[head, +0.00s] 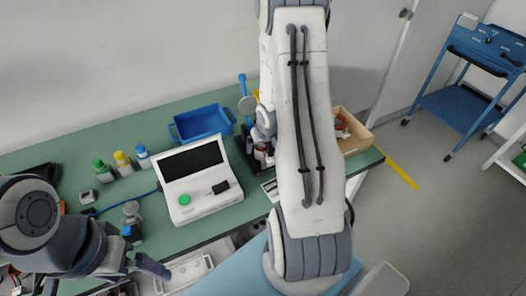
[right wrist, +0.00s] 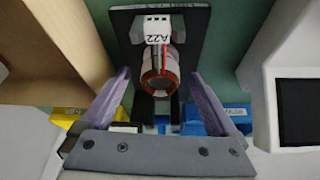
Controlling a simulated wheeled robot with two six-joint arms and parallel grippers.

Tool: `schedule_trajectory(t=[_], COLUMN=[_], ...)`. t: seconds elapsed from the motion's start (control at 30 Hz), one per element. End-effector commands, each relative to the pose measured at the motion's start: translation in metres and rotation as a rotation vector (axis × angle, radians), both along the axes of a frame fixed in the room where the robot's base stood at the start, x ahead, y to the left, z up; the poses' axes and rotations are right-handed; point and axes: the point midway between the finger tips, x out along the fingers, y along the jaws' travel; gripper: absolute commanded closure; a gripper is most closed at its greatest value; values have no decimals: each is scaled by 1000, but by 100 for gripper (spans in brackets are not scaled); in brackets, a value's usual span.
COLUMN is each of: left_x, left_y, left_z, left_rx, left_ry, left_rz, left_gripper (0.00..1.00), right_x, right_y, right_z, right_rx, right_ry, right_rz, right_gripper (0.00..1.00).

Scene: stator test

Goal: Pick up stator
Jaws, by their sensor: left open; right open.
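The stator (right wrist: 160,72), a small cylinder with a copper-coloured ring and a white "A22" label, shows in the right wrist view on a black stand (right wrist: 188,20). My right gripper (right wrist: 157,82) is open, with one purple finger on each side of the stator and visible gaps between. Whether the fingers reach its depth I cannot tell. In the head view my right arm hides most of this spot. My left gripper (head: 108,274) is open and empty at the lower left, over the table's front edge, far from the stator.
A white tester (head: 207,199) with a dark screen stands left of the stand. A wooden box (head: 357,141) holding parts is on the right. A blue bin (head: 202,123) and several small bottles (head: 122,162) stand further left on the green table (head: 70,143).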

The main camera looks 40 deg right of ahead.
Motion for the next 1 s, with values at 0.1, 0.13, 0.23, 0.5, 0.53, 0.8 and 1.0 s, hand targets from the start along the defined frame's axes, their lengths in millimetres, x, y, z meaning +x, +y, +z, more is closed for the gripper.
schedule_trajectory(t=[0.1,0.13,0.23,0.5,0.53,0.8,1.0], left_x=[0,0,0,0,0,0,0], left_y=[0,0,0,0,0,0,0], left_z=[0,0,0,1,1,17,37], left_rx=[0,0,0,0,0,0,0], left_ry=[0,0,0,0,0,0,0], left_rz=[0,0,0,0,0,0,0], left_gripper=[0,0,0,0,0,0,0], right_x=[0,0,0,0,0,0,-21], right_y=[0,0,0,0,0,0,-6], right_z=[0,0,0,1,2,29,58], right_rx=[0,0,0,0,0,-1,-1], right_ry=[0,0,0,0,0,-3,0], right_rz=[0,1,1,1,1,1,-6], right_gripper=[36,48,86,100,100,100,100])
